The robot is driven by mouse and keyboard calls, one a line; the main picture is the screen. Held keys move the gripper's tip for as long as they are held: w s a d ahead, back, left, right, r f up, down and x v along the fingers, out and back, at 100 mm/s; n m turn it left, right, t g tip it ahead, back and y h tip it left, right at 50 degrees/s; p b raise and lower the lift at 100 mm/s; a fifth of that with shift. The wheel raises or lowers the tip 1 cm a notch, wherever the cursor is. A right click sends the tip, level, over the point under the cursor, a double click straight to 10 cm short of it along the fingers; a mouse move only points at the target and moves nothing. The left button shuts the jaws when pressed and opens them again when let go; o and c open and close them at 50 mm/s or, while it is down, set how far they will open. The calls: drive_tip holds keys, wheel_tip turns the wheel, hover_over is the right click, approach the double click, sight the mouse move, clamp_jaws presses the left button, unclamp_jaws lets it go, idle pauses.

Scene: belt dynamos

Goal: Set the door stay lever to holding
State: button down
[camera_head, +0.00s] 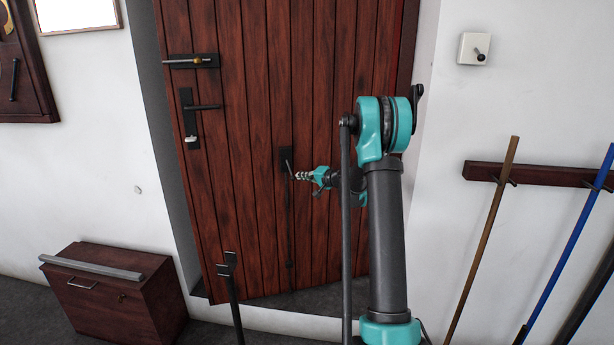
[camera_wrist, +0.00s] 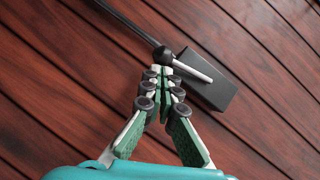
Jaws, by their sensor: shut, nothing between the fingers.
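A brown plank door (camera_head: 240,140) stands ajar. What looks like the door stay is a black plate (camera_head: 286,160) low on the door, with a long dark rod (camera_head: 290,225) running down to the floor. In the wrist view its black block (camera_wrist: 215,88) carries a short pale lever (camera_wrist: 193,66) beside a black knob (camera_wrist: 162,56) on the rod. My gripper (camera_head: 297,176) is shut and empty, and it also shows in the wrist view (camera_wrist: 163,78). Its tips are right beside the knob and the lever's near end; I cannot tell whether they touch.
Higher on the door are a bolt (camera_head: 192,61) and a handle (camera_head: 200,106). A wooden box (camera_head: 120,295) stands at lower left. A wall switch (camera_head: 474,49) and a rack (camera_head: 535,175) with several long poles are at right. A dark post (camera_head: 230,285) stands before the door.

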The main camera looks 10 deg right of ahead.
drive_tip(key=shift+s+a+f+m+y, duration=0.1)
drive_tip(key=shift+a+f+m+y, duration=0.1)
drive_tip(key=shift+a+f, duration=0.25)
drive_tip(key=shift+a+f+m+y, duration=0.2)
drive_tip(key=shift+a, duration=0.3)
